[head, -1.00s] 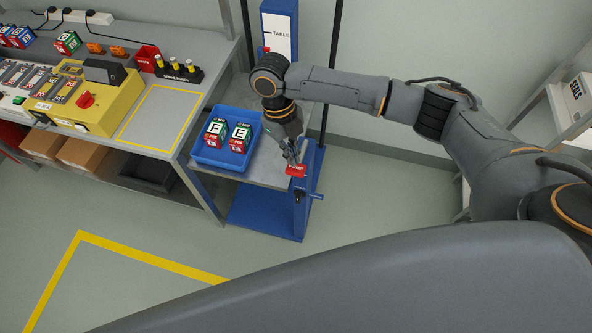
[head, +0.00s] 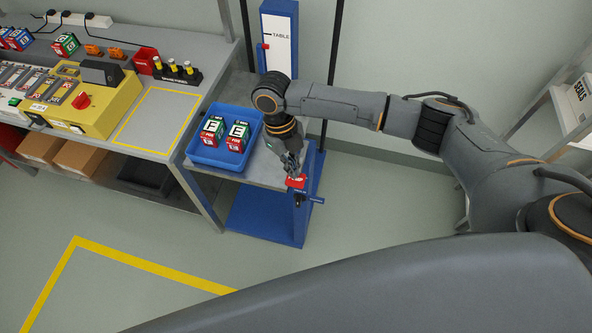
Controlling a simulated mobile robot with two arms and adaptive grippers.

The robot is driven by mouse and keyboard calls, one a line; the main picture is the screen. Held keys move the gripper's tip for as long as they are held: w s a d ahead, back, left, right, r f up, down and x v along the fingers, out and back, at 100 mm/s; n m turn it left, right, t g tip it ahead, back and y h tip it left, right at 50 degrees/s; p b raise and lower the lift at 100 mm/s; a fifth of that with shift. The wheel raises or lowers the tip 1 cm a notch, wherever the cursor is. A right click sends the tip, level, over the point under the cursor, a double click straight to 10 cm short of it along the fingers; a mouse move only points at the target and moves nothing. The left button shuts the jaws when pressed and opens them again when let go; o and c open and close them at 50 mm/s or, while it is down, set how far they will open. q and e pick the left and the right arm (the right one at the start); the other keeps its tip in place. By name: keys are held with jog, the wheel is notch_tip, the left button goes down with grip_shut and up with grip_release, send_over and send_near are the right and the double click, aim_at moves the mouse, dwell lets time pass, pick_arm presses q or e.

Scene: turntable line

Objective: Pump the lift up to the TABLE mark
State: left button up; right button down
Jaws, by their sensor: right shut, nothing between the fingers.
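The lift has a blue frame (head: 260,219) and a grey platform (head: 264,172). A blue tray (head: 215,162) on the platform holds two boxes, a left one (head: 212,131) and a right one (head: 237,136). The lift's scale (head: 280,52) carries the TABLE mark (head: 281,36) near its top. A red pointer (head: 262,57) at its left edge stands a little below the mark line. My right gripper (head: 294,174) is shut and empty, its tips at the red pad (head: 297,182) on the lift's front; contact is hard to tell. My left gripper is out of view.
A grey workbench (head: 200,77) with a yellow-outlined area stands left of the lift. A shelf (head: 545,110) stands at right. The floor in front is clear.

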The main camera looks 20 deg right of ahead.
jog(key=shift+f, duration=0.1)
jog(key=shift+w+a+r+b, duration=0.1)
jog(key=shift+w+a+r, duration=0.1)
jog(key=shift+w, duration=0.3)
jog(key=shift+w+a+r+b, duration=0.1)
jog(key=shift+w+a+r, duration=0.1)
jog(key=shift+w, duration=0.3)
jog(key=shift+w+a+r+b, duration=0.1)
jog(key=shift+w+a, duration=0.1)
jog(key=shift+w, duration=0.3)
jog(key=shift+r, duration=0.1)
jog(key=v, duration=1.2)
jog(key=shift+a, duration=0.1)
